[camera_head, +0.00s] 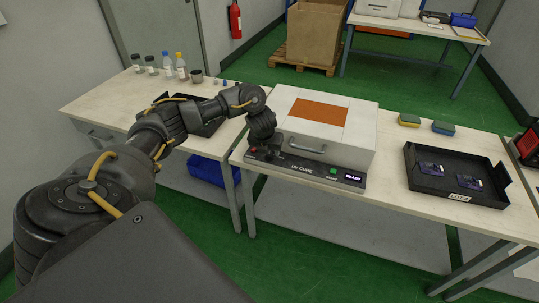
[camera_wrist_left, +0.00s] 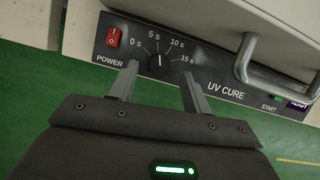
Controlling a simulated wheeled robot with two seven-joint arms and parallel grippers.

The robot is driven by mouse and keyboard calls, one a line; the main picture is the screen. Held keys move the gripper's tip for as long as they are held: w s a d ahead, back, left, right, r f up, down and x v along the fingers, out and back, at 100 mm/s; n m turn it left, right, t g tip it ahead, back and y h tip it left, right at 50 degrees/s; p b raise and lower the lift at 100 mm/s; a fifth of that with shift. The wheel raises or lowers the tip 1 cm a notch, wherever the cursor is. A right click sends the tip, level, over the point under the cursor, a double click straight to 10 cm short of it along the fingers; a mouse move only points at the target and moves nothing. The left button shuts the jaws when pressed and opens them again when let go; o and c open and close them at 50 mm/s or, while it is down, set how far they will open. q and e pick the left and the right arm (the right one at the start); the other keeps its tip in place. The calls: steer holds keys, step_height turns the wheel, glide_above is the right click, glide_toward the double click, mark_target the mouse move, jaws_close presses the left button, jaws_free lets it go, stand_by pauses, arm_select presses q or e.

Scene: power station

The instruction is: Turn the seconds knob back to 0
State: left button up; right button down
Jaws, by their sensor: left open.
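The white UV cure box (camera_head: 325,125) has a dark front panel. In the left wrist view, the black seconds knob (camera_wrist_left: 158,64) sits on that panel among marks 0 s, 5 s, 10 s and 15 s. Its white pointer looks roughly upward, near 5 s. My left gripper (camera_wrist_left: 160,74) is open, with one finger to each side below the knob; I cannot tell whether they touch it. In the head view my left gripper (camera_head: 262,142) is at the panel's left part and hides the knob. My right gripper is not in view.
A red power switch (camera_wrist_left: 114,36) is left of the knob. The silver handle (camera_wrist_left: 246,58) juts out to the right, and the green start button (camera_wrist_left: 278,98) is beyond it. A black tray (camera_head: 430,187) with blue parts stands right of the box.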

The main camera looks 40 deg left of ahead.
mark_target(269, 154)
arm_select(q)
steer(key=shift+x, duration=1.5)
steer(key=shift+r, duration=0.1)
steer(key=c, duration=1)
